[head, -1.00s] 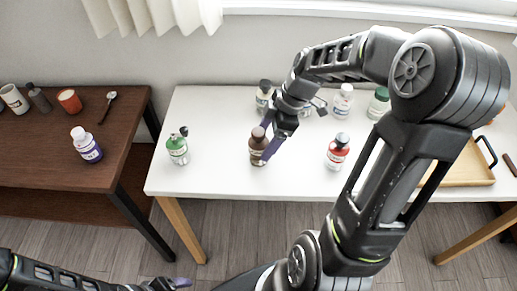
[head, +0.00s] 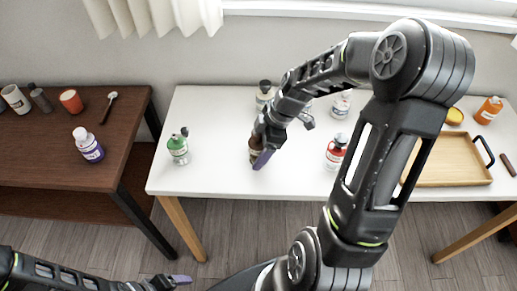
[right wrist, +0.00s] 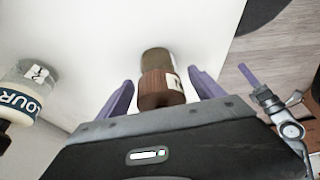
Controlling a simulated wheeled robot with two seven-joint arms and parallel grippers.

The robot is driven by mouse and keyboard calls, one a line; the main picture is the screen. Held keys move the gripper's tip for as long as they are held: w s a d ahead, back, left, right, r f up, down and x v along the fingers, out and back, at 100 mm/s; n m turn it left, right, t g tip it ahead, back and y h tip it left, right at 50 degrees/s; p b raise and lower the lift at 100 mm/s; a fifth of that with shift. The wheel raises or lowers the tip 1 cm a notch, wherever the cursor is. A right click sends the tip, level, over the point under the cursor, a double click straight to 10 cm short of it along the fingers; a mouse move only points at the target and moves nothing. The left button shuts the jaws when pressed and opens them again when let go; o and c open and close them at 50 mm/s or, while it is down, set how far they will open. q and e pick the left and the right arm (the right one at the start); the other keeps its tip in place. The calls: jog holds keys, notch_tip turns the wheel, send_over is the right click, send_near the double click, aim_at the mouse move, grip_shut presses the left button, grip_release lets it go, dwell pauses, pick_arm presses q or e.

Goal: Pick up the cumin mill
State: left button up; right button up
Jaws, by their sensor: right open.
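The cumin mill, I take it, is the small bottle (head: 254,150) with a brown wooden top near the front edge of the white table, left of centre. In the head view my right gripper (head: 260,152) largely covers it. In the right wrist view the mill (right wrist: 160,82) shows its wooden top and part of a pale label between the two purple fingers of my right gripper (right wrist: 160,92). The gripper is open, with a gap on both sides of the mill. My left gripper (head: 172,281) is low at the bottom left, away from the table; its opening is unclear.
A green-labelled bottle (head: 178,148) stands left of the mill, a red-labelled one (head: 335,152) to the right. A bottle (head: 264,92) stands behind. A wooden tray (head: 445,176) is at the right. A brown table (head: 60,165) with several items is at the left.

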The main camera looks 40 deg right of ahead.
aim_at(253, 132)
dwell(0.3)
jog(key=c, duration=1.5)
jog(key=shift+c, duration=0.2)
notch_tip(253, 132, up, 10)
jog(key=shift+r+b, duration=0.1)
jog(key=shift+b, duration=0.45)
